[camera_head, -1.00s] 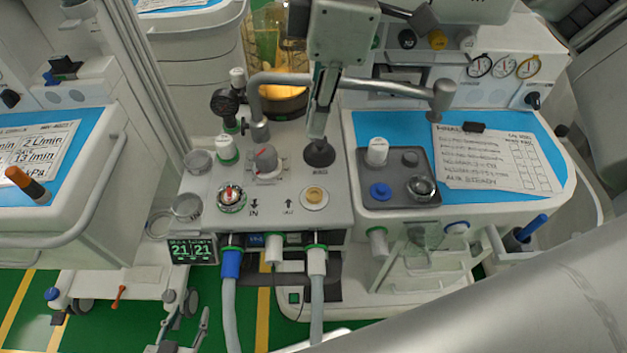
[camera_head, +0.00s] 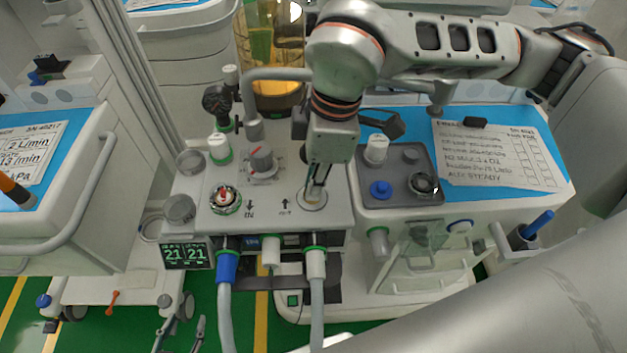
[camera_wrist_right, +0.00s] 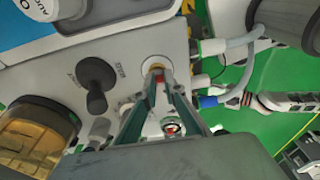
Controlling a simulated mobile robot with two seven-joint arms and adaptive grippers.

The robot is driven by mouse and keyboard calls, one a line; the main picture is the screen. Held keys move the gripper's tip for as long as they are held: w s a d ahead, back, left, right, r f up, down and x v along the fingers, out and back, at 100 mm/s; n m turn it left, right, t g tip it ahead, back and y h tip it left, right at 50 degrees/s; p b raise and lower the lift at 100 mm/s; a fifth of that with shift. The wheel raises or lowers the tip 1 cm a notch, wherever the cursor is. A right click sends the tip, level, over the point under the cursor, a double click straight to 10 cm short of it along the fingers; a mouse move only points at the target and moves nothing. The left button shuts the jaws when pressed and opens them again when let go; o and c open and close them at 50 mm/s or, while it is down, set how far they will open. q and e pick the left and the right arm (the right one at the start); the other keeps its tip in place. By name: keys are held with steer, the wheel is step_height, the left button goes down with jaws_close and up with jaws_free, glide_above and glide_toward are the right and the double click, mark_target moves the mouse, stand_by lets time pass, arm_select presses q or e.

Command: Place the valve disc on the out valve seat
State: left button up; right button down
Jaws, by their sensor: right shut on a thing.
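The out valve seat (camera_head: 312,199) is a pale ring with a tan centre on the machine's top, right of the in valve (camera_head: 225,198). My right gripper (camera_head: 314,193) points down at the out seat, its fingertips over or at the ring. In the right wrist view, the fingertips (camera_wrist_right: 161,82) come together at the edge of the out seat (camera_wrist_right: 155,66). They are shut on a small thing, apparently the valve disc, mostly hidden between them. I cannot tell whether it touches the seat. The left gripper is not in view.
A ribbed knob (camera_head: 262,160) and a bent grey pipe (camera_head: 275,75) stand behind the valves. Hoses (camera_head: 317,295) hang from the front ports. A grey panel (camera_head: 400,172) with knobs lies to the right. A black knob labelled bag (camera_wrist_right: 97,85) shows in the wrist view.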

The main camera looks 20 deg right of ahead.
steer(key=shift+f, duration=0.2)
steer(key=shift+f, duration=0.15)
steer(key=c, duration=2.1)
jaws_free()
steer(key=shift+c, duration=0.2)
steer(key=shift+r, duration=0.35)
arm_select(q)
steer(key=shift+s+d+r+p, duration=0.25)
steer(key=shift+s+r+p, duration=0.1)
steer(key=shift+p, duration=0.45)
arm_select(e)
step_height(320, 180, up, 12)
steer(key=d, duration=0.1)
steer(key=shift+s+d+f, duration=0.15)
steer(key=shift+s+d, duration=0.1)
steer(key=shift+d, duration=0.1)
